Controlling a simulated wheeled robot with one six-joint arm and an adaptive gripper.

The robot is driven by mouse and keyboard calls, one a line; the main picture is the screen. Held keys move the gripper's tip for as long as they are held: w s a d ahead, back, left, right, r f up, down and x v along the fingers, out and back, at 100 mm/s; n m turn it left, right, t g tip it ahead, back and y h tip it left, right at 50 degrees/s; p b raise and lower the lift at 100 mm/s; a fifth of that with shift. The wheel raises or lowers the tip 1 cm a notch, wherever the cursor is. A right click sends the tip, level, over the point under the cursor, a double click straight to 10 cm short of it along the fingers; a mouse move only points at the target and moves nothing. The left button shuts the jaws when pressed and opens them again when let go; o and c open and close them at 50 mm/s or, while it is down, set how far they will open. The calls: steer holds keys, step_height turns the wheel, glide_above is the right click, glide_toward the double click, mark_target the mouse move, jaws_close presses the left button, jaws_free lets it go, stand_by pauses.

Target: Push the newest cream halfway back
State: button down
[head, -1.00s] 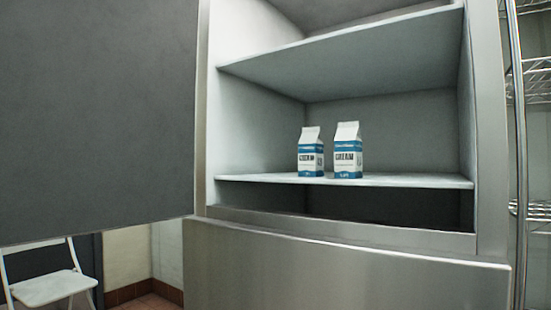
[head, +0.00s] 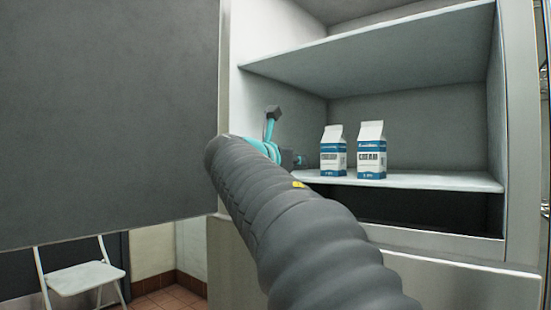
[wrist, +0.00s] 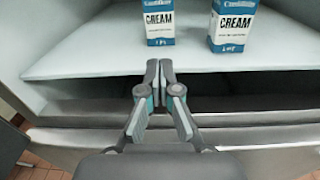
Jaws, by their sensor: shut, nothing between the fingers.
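Two white and blue cream cartons stand upright on the lower shelf (head: 440,181) of the open fridge. The left carton (head: 333,158) and the right carton (head: 371,155) are side by side with a gap between them. In the wrist view the left carton (wrist: 157,22) is almost straight beyond my gripper (wrist: 159,66), and the right carton (wrist: 232,27) is to the right. My gripper is shut and empty, in front of the shelf's front edge and apart from both cartons. Date marks are too small to read.
An upper shelf (head: 380,40) hangs over the cartons. The fridge door (head: 110,110) stands open on the left. The shelf is bare right of the cartons. A white folding chair (head: 82,278) stands at lower left.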

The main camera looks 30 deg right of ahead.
steer(key=p, duration=0.2)
glide_toward(329, 157)
steer(key=x, duration=0.7)
steer(key=shift+d, duration=0.1)
